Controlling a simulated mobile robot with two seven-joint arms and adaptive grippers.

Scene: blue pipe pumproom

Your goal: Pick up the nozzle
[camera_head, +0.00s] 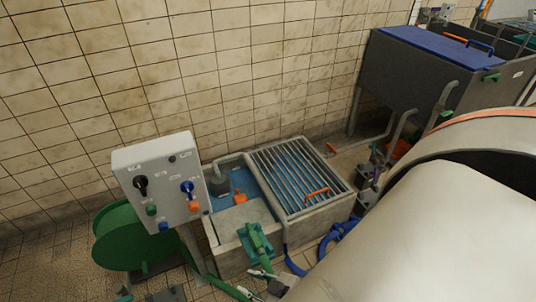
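A green nozzle-like piece (257,244) lies on a teal support on the concrete front ledge of the basin. A green hose (228,288) runs near its lower end toward the bottom of the view. My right gripper (252,283) is at the bottom centre, just below the green piece. Its two pale fingertips look spread apart beside the green hose. I see nothing held, and contact is too small to tell. Its arm comes in from the lower right and hides part of the floor. My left gripper is not in view.
A grey control box (160,185) on a post stands left of the basin, before a green reel (120,237). A metal grating (300,178) covers the basin's right part. A blue hose (338,237) lies on the floor. A blue-lidded tank (410,75) stands behind.

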